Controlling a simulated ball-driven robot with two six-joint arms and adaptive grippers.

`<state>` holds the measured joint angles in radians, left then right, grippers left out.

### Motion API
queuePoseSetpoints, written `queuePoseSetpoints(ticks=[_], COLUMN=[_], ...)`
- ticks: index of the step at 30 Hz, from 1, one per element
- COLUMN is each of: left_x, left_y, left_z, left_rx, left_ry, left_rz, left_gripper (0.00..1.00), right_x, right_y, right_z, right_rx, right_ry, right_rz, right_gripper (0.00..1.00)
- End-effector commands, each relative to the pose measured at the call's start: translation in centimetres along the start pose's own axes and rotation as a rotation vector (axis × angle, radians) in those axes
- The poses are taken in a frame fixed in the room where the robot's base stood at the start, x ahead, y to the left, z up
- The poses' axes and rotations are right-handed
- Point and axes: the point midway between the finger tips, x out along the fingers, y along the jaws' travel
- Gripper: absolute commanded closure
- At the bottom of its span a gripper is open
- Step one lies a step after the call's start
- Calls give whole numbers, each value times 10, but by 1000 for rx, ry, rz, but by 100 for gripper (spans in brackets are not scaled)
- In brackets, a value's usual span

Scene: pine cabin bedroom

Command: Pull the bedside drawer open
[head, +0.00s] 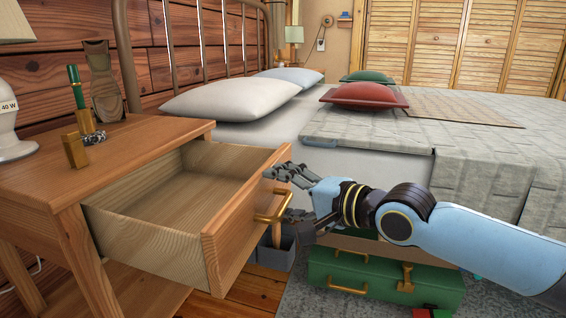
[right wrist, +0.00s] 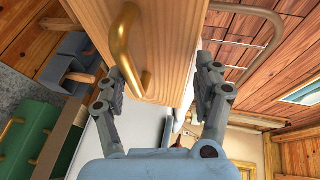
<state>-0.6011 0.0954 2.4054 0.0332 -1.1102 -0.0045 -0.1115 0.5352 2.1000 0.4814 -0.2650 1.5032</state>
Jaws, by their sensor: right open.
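The bedside drawer (head: 222,247) is pulled well out of the wooden nightstand (head: 150,145), and its inside looks empty. Its brass handle (head: 273,207) is on the front panel; the handle also shows in the right wrist view (right wrist: 124,42). My right gripper (head: 281,194) is open at the drawer front, with its fingers around the handle area. In the right wrist view the fingers (right wrist: 163,82) stand apart, one on each side of the drawer's front panel. I cannot tell whether either finger touches the handle or panel. My left gripper is not in view.
A lamp (head: 14,120), a green pen (head: 75,90) and small wooden objects stand on the nightstand. The bed (head: 330,150) is behind my right arm.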

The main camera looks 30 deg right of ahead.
Motion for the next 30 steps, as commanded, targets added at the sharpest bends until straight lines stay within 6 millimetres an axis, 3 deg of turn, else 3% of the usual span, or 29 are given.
queuePoseSetpoints(ticks=[1, 3, 6, 7, 9, 30], left_x=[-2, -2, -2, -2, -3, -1], left_y=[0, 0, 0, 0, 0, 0], left_z=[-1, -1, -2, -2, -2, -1], left_rx=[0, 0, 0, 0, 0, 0], left_ry=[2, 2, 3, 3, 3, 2], left_rz=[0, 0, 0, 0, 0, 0], left_gripper=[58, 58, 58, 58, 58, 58], right_x=[-1, -3, -6, -7, -9, -11], right_y=[-28, -41, -56, -60, -65, -64], right_z=[1, 0, -1, -2, -2, -3], right_rx=[-14, -16, -14, -14, -12, -2], right_ry=[-4, -6, -6, -6, -6, -2], right_rz=[-49, -50, -52, -51, -48, -29], right_gripper=[49, 29, 26, 34, 63, 63])
